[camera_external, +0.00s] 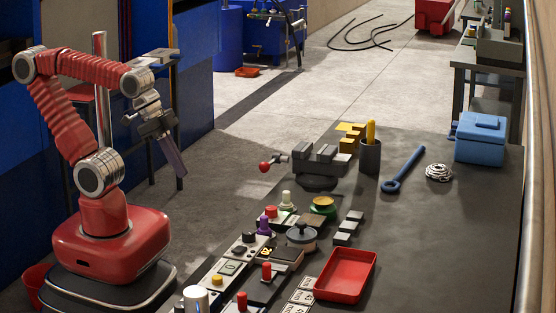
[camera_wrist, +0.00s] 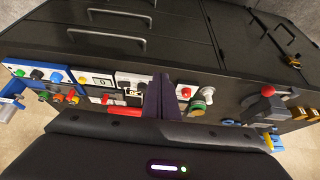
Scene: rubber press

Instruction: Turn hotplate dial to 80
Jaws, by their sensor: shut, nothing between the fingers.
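The bench in the external view carries a row of control units along its near-left edge. One dark, flat unit (camera_external: 285,255) has a small lit yellow display (camera_external: 266,251); it may be the hotplate, but its dial and digits are too small to read. My gripper (camera_external: 181,172) hangs over the floor left of the bench, pointing down, apart from every unit. Its purple fingers are shut and empty. In the wrist view the gripper (camera_wrist: 164,88) stands in front of the row of units, and I cannot tell which knob is the hotplate dial.
A red tray (camera_external: 345,275), a grey vise (camera_external: 318,160), a dark cup (camera_external: 370,158), a blue wrench (camera_external: 403,170) and a blue box (camera_external: 480,138) are on the bench (camera_external: 440,240). Floor lies clear between arm and bench.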

